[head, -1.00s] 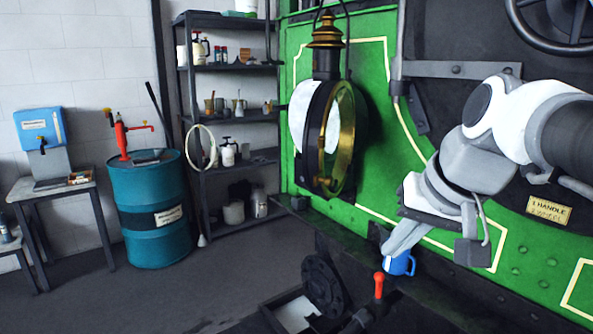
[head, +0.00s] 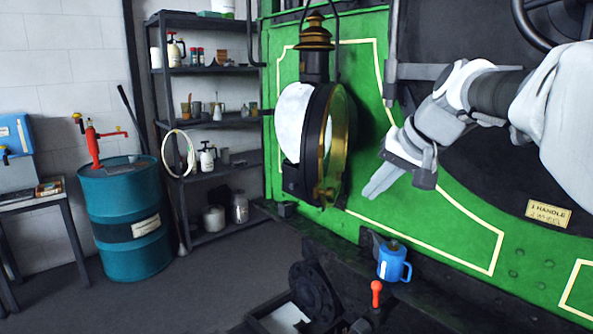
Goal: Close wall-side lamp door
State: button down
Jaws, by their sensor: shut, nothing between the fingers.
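The lamp (head: 313,65) hangs in front of the green panel, with a brass top and a black body. A white round face (head: 293,122) is on its left side, toward the white wall. A brass-rimmed round glass door (head: 338,145) is on its right side, seen nearly edge-on. I cannot tell how far either side stands open. My gripper (head: 372,193) is shut and empty. Its fingers point down and left, to the right of the lamp's lower part, with green panel showing between. It does not appear to touch the lamp.
A blue mug (head: 391,266) and a red-knobbed lever (head: 376,293) are below my gripper. A dark shelf rack (head: 208,125), a pale ring (head: 178,153) and a teal drum (head: 125,220) stand at left. The floor (head: 225,280) between is clear.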

jog(key=w+a+f, duration=0.2)
jog(key=w+a, duration=0.1)
jog(key=a, duration=0.1)
jog(key=shift+w+a+p, duration=0.2)
jog(key=shift+a+p, duration=0.1)
jog(key=shift+p, duration=0.05)
jog(key=shift+a+f, duration=0.1)
